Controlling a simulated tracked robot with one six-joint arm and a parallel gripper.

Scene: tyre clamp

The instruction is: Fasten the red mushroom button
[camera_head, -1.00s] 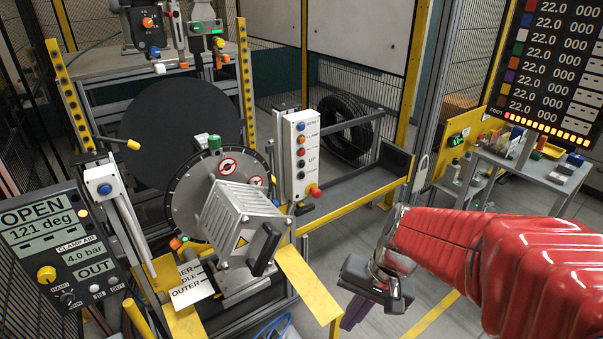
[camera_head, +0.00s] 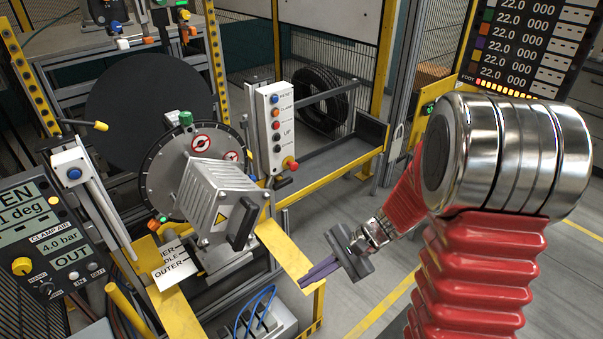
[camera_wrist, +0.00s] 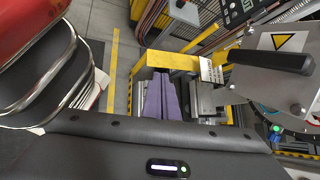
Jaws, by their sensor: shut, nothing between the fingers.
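The red mushroom button (camera_head: 290,163) sticks out at the lower right of the white control box (camera_head: 271,125) in the head view. A yellow collar shows beside it. My gripper (camera_head: 304,282) is shut and empty, its purple fingers together, below and slightly right of the button in the picture and apart from it. The fingers point left, close to the yellow plate (camera_head: 283,250). In the wrist view my gripper (camera_wrist: 161,80) shows its purple fingers together over the machine frame. I cannot make out the button in the wrist view.
The grey finned box (camera_head: 212,195) with a black handle (camera_head: 243,229) stands left of my gripper. A yellow rail (camera_head: 325,177) and dark tray run right of the button. A tyre (camera_head: 318,98) sits behind. Floor is open at lower right.

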